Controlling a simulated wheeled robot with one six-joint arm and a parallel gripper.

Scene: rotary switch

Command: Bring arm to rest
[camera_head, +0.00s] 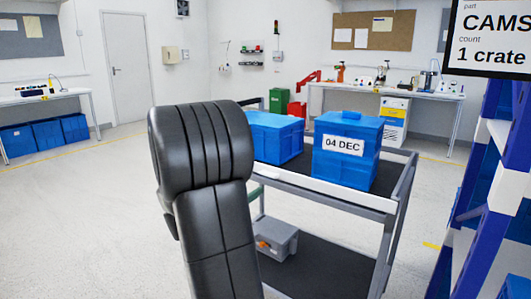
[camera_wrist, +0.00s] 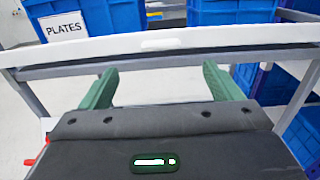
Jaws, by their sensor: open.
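My gripper (camera_wrist: 160,67) is open in the wrist view, its two green fingers spread wide with nothing between them. Beyond the fingertips runs the pale edge of a rack or cart (camera_wrist: 170,41) carrying blue crates. I cannot tell whether the fingers touch that edge. In the head view my dark arm (camera_head: 205,190) stands raised in the near middle, in front of the left part of a cart (camera_head: 345,193). My gripper is mostly hidden behind the arm there.
The cart holds two blue crates, one labelled 04 DEC (camera_head: 346,155), and a grey box (camera_head: 277,239) on its lower shelf. A blue rack (camera_head: 497,180) stands close at right. A crate labelled PLATES (camera_wrist: 85,20) shows in the wrist view. Floor at left is clear.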

